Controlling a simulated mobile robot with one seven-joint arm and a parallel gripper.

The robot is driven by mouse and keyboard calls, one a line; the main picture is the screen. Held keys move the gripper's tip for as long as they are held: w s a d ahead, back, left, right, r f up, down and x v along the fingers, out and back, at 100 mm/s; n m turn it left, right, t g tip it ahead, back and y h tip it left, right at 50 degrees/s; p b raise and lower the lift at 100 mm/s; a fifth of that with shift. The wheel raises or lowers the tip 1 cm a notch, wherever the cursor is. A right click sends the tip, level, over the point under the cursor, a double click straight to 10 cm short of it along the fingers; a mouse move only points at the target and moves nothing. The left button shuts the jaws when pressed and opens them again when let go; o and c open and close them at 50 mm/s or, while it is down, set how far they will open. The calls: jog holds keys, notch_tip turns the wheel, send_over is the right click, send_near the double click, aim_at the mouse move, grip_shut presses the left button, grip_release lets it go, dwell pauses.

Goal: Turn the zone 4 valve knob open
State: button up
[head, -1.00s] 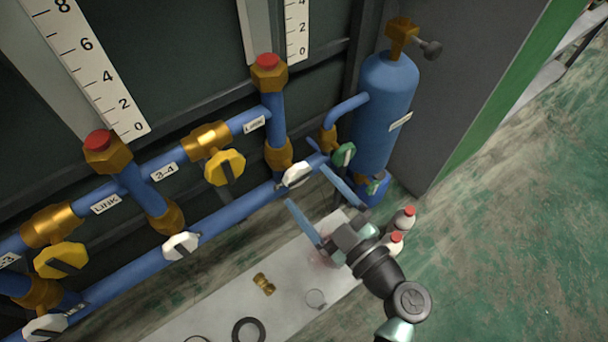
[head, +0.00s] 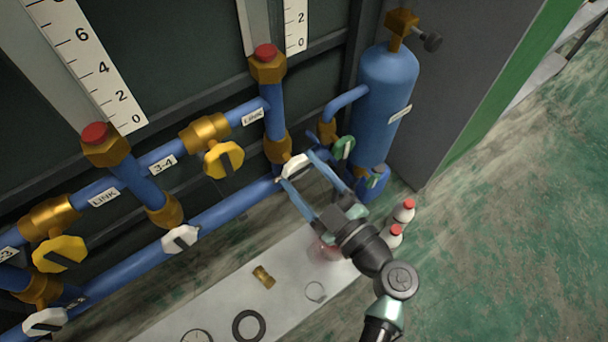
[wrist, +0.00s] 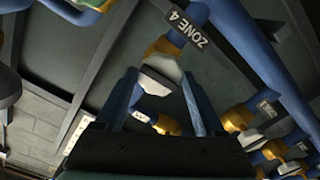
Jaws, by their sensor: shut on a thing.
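The zone 4 valve knob (head: 295,167) is white and sits on the lower blue pipe, left of the blue cylinder. In the wrist view, the white knob (wrist: 158,80) lies between my fingers, beside a "ZONE 4" label (wrist: 186,27). My gripper (head: 297,169) reaches up-left from the right, its two long blue-grey fingers on either side of the knob. It is shut on the knob. The fingers partly hide the knob's edges in the head view. In the wrist view, my gripper (wrist: 158,76) shows its fingertips at the knob's sides.
A green knob (head: 343,148) sits close right of my fingers, by the blue cylinder (head: 385,110). Yellow knobs (head: 222,159) and other white knobs (head: 180,239) line the pipes to the left. A pale board (head: 215,292) below holds a brass fitting (head: 264,277) and rings. Red-capped bottles (head: 403,212) stand right.

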jog(key=shift+f+n+b, duration=0.2)
jog(key=shift+n+b, duration=1.3)
jog(key=shift+b, duration=1.4)
jog(key=shift+r+n+b, duration=0.15)
jog(key=shift+n+b, duration=0.35)
jog(key=shift+b, duration=0.2)
jog(key=shift+n+b, duration=0.3)
jog(key=shift+b, duration=0.7)
jog(key=n+b, duration=0.2)
jog(key=b, duration=0.3)
jog(key=shift+n+b, duration=0.4)
jog(key=shift+d+n+b, duration=0.1)
jog(key=shift+n+b, duration=0.4)
jog(key=shift+b, duration=0.3)
jog(key=shift+n+b, duration=0.3)
jog(key=shift+b, duration=0.55)
jog(key=n+b, duration=0.3)
jog(key=b, duration=0.2)
jog(key=shift+b, duration=0.4)
jog(key=shift+n+b, duration=0.4)
jog(key=shift+b, duration=0.2)
